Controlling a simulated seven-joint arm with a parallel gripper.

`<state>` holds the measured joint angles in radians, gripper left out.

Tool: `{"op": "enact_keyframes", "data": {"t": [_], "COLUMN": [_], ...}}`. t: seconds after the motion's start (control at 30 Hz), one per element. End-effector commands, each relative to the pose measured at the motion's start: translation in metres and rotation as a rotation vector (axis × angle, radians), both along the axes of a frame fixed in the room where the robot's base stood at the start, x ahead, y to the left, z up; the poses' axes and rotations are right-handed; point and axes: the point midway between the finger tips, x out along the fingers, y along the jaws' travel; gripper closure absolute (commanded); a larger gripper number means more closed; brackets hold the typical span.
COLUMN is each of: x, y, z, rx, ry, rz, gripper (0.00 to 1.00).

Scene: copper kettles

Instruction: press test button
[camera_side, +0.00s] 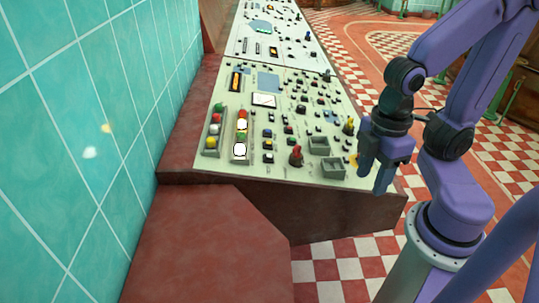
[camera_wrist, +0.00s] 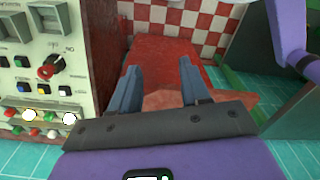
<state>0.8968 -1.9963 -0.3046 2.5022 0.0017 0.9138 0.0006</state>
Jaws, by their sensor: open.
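The cream control panel (camera_side: 285,82) slopes along the tiled wall in the side view and carries many small buttons and switches. Their labels are too small to read, so I cannot tell which is the test button. Blue, yellow and dark push buttons (camera_side: 268,146) sit left of a red knob (camera_side: 296,156). My gripper (camera_side: 373,178) is open and empty, at the panel's near right corner. In the wrist view, its two fingers (camera_wrist: 158,70) stand apart over a red surface, with the panel (camera_wrist: 90,60) to their left.
Lit lamps (camera_side: 239,149) in coloured columns stand at the panel's left. Yellow levers (camera_side: 350,125) rise at its right edge, close to my gripper. Grey square recesses (camera_side: 332,168) lie near the front edge. A red ledge (camera_side: 210,240) is below; checkered floor is at right.

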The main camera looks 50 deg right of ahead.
Motion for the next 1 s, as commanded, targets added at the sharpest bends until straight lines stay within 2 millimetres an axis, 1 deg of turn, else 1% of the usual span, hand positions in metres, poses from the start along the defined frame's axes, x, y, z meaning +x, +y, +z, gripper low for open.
{"op": "enact_keyframes", "data": {"t": [0.03, 0.07, 0.1, 0.13, 1.0], "x": [0.0000, 0.0000, 0.0000, 0.0000, 0.0000], "y": [0.0000, 0.0000, 0.0000, 0.0000, 0.0000], "z": [0.0000, 0.0000, 0.0000, 0.0000, 0.0000], "rx": [0.000, 0.000, 0.000, 0.000, 0.000], "ry": [0.000, 0.000, 0.000, 0.000, 0.000], "rz": [0.000, 0.000, 0.000, 0.000, 0.000], "gripper": [0.72, 0.81, 0.94, 1.00, 1.00]}}
